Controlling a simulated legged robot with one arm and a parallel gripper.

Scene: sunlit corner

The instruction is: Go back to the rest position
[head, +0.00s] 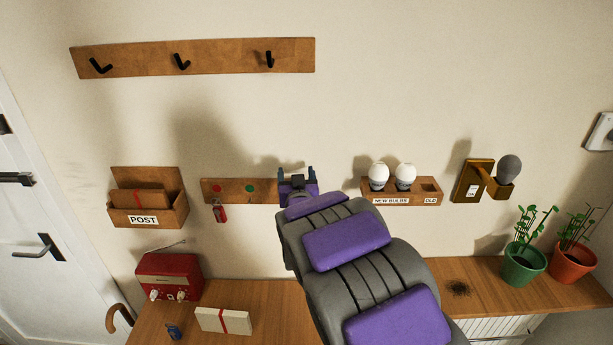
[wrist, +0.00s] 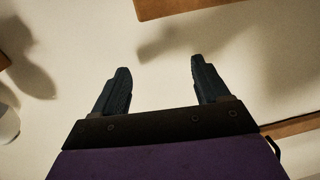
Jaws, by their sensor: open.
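My gripper (head: 297,175) is raised in front of the wall, at the right end of a small wooden board (head: 228,190). In the wrist view my gripper (wrist: 158,85) has its two dark fingers spread apart with nothing between them. My purple and grey arm hides the right end of the board and part of the shelf below.
A bulb rack (head: 400,197) with two white bulbs is right of my gripper. A lamp holder (head: 473,180) with a grey bulb is further right. A hook rail (head: 190,58) is above. The wooden shelf (head: 270,295) carries a red radio (head: 168,277), a parcel (head: 223,320) and plants (head: 524,262).

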